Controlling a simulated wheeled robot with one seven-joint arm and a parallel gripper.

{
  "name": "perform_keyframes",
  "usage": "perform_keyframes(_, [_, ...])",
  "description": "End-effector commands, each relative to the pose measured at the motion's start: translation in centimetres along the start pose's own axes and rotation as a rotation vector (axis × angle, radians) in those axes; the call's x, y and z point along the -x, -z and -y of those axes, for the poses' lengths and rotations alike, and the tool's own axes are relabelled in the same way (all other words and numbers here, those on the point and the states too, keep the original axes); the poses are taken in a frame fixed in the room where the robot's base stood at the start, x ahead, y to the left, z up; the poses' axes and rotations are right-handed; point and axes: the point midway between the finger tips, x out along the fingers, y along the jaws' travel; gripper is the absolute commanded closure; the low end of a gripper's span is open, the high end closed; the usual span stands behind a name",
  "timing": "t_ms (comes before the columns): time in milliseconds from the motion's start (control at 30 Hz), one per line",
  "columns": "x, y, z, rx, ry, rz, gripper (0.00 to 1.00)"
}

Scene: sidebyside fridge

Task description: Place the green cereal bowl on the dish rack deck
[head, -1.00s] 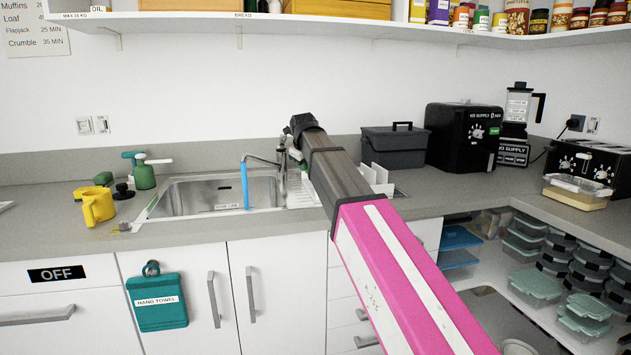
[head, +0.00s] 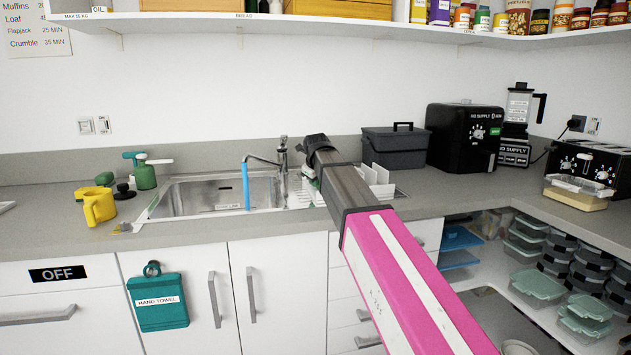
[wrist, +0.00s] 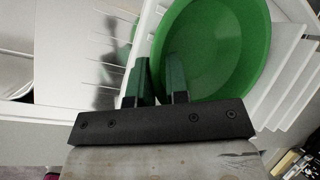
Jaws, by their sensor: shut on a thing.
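The green cereal bowl (wrist: 225,45) fills the upper middle of the wrist view, seen from above and empty. My gripper (wrist: 157,78) is shut on the bowl's near left rim, one finger inside and one outside. White upright slats (wrist: 285,85) stand close to the bowl's right side. I cannot tell whether the bowl touches the rack.
The sink (head: 205,195) with its tap (head: 282,160) lies left of my arm. A yellow mug (head: 99,206) and green bottles (head: 146,176) stand left of the sink. A grey box (head: 398,147) and a black appliance (head: 464,137) stand behind and right of the rack.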

Motion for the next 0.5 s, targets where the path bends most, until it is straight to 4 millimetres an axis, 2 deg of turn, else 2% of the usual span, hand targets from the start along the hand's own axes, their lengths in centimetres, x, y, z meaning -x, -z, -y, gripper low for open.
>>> perform_keyframes(67, [-0.11, 0.05, -0.05, 0.0, 0.0, 0.0, 1.0])
perform_keyframes(100, [-0.19, 0.09, -0.09, 0.0, 0.0, 0.0, 0.82])
perform_keyframes(167, [-0.16, 0.06, -0.07, 0.0, 0.0, 0.0, 0.62])
perform_keyframes(200, [-0.15, 0.06, -0.07, 0.0, 0.0, 0.0, 0.59])
perform_keyframes(500, [0.0, -0.02, 0.01, 0.0, 0.0, 0.0, 0.59])
